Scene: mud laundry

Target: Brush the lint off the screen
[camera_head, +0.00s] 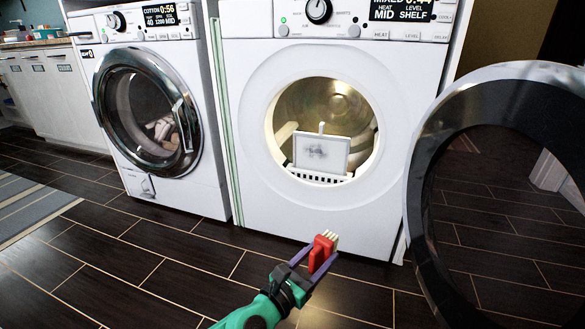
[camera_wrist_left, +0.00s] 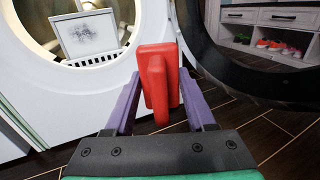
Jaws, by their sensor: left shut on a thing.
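The lint screen (camera_head: 321,154) is a white framed panel with a grey patch of lint in its middle. It stands in the drum opening of the right-hand machine, and it also shows at the upper left of the left wrist view (camera_wrist_left: 88,35). My left gripper (camera_head: 318,254) is shut on a red brush (camera_head: 322,249) with pale bristles. The brush also shows between the purple fingers in the left wrist view (camera_wrist_left: 157,82). The gripper is in front of and below the drum opening, apart from the screen. My right gripper is not in view.
The right-hand machine (camera_head: 262,215) has its round door (camera_head: 432,150) swung open to the right. A second machine (camera_head: 180,193) with a closed door stands at left. The dark floor (camera_head: 150,270) in front is clear, with a striped rug (camera_head: 30,210) at far left.

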